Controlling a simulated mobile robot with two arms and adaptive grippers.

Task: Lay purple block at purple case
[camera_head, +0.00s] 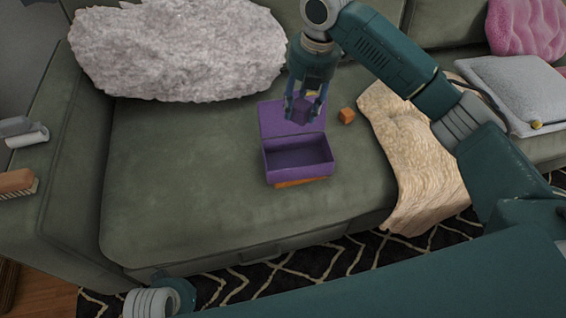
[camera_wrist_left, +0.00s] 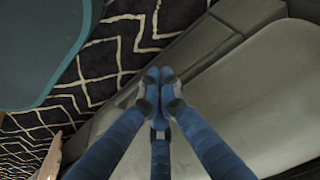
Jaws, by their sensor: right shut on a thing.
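The purple case (camera_head: 298,172) stands on the green sofa seat with its lid (camera_head: 275,120) raised at the back. Its inside looks empty. My right gripper (camera_head: 303,112) points down over the back of the case, in front of the lid in the picture. It is shut on the purple block (camera_head: 301,114), which its fingers partly hide. My left gripper (camera_wrist_left: 162,88) shows in the left wrist view with its fingertips together and nothing between them, over the sofa's front edge and the rug.
A small orange block (camera_head: 347,115) lies right of the case, and a flat orange thing (camera_head: 301,183) shows under its front. A cream throw (camera_head: 408,150) drapes over the seat further right. A grey fluffy pillow (camera_head: 180,52) lies behind. The seat left of the case is clear.

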